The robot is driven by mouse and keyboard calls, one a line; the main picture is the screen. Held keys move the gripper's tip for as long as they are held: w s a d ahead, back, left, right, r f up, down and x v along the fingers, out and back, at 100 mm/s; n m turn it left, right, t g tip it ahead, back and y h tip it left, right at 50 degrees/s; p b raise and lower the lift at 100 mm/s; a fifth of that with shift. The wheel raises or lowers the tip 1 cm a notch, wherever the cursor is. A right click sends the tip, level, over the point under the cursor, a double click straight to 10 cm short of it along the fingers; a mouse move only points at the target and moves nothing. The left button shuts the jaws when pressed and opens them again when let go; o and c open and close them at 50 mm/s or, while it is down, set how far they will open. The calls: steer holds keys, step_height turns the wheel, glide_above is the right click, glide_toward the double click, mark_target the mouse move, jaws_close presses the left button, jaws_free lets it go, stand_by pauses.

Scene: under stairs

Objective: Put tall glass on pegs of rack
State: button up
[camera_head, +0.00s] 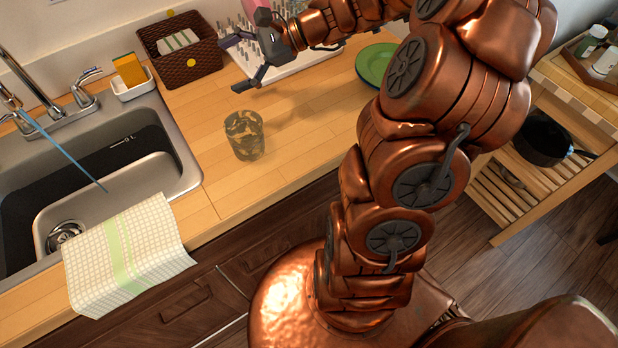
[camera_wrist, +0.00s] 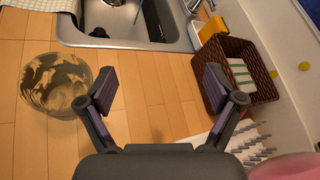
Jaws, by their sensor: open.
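The tall glass (camera_head: 244,136) is see-through with brownish patches and stands on the wooden counter right of the sink. It shows in the wrist view at the left (camera_wrist: 55,88), outside my fingers. My gripper (camera_head: 237,64) is open and empty above the counter, between the glass and the rack. In the wrist view my gripper (camera_wrist: 160,87) has only bare counter between its fingertips. The white rack (camera_head: 318,54) with upright grey pegs stands at the back of the counter, partly hidden by my arm. Its pegs show at the lower right of the wrist view (camera_wrist: 250,143).
A brown basket (camera_head: 189,72) with a striped cloth stands left of the rack. A pink thing (camera_head: 257,9) is by the rack. A green plate (camera_head: 374,64) lies to its right. The sink (camera_head: 180,140), sponge holder (camera_head: 133,84) and draped towel (camera_head: 125,255) are left.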

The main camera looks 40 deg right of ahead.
steer(key=s+a+f+n+g+h, duration=0.2)
steer(key=s+a+n+g, duration=0.3)
steer(key=s, duration=0.3)
steer(key=s+a+f+n+g+h, duration=0.2)
steer(key=s+a+n, duration=0.3)
steer(key=s+a, duration=0.3)
steer(key=s+d+f+n+h, duration=0.1)
steer(key=s+d+n+h, duration=0.3)
steer(key=s, duration=0.3)
steer(key=s+d+f+n+g+h, duration=0.1)
steer(key=s+d+n+h, duration=0.3)
steer(key=s, duration=0.3)
steer(key=shift+s+d, duration=0.25)
steer(key=shift+d, duration=0.2)
